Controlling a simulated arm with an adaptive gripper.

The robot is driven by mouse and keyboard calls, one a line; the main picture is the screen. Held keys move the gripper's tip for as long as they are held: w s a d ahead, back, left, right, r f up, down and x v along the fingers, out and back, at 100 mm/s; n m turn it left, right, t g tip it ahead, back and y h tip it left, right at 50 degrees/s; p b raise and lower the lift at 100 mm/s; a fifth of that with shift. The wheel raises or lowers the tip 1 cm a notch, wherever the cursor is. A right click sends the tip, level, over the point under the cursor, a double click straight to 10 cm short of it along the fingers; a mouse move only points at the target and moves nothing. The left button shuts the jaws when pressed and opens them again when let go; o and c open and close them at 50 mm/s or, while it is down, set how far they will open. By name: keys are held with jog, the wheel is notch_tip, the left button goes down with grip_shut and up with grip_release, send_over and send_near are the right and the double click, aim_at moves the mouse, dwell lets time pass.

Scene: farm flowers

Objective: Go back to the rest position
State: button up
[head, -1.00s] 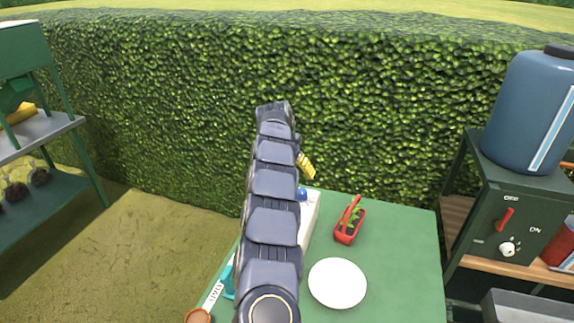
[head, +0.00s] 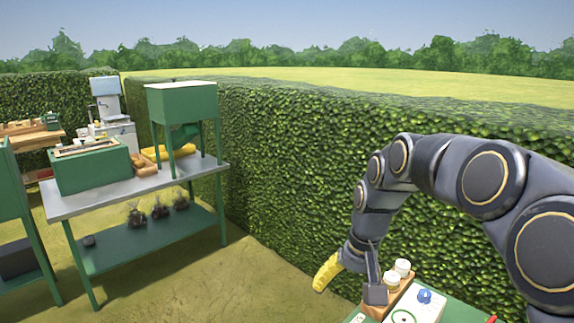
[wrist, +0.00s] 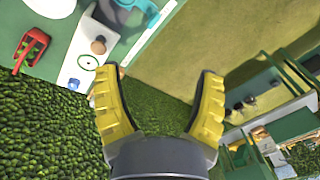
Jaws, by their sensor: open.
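My gripper (head: 327,272) has yellow ribbed fingers and hangs at the end of my dark, bent arm, near the hedge and left of the green table. In the wrist view the two fingers of my gripper (wrist: 163,78) are spread wide apart with nothing between them. Grass and hedge show through the gap.
The green table (head: 470,313) bears a white board (head: 427,310) with a blue knob and small pale jars (head: 402,267). A red carrier (wrist: 30,48) shows in the wrist view. A metal table (head: 150,188) stands at left. The hedge (head: 285,170) runs behind.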

jog(key=s+f+n+g+h, duration=0.1)
jog(key=s+f+n+g, duration=0.1)
jog(key=s, duration=2.5)
jog(key=shift+s+d+f+g, duration=0.15)
jog(key=shift+s+f+g, duration=0.3)
jog(key=shift+f, duration=0.2)
jog(key=shift+w, duration=0.1)
jog(key=o, duration=0.4)
jog(key=shift+o, duration=0.7)
jog(key=shift+w+r, duration=0.15)
jog(key=shift+w, duration=0.1)
jog(key=w+d+r+m+t, duration=0.15)
jog(key=w+m, duration=0.25)
jog(key=w, duration=1)
jog(key=w+d+r+m, duration=0.2)
jog(key=w+m, duration=0.3)
jog(key=w, duration=0.9)
notch_tip(320, 180, down, 10)
jog(key=shift+r, duration=0.25)
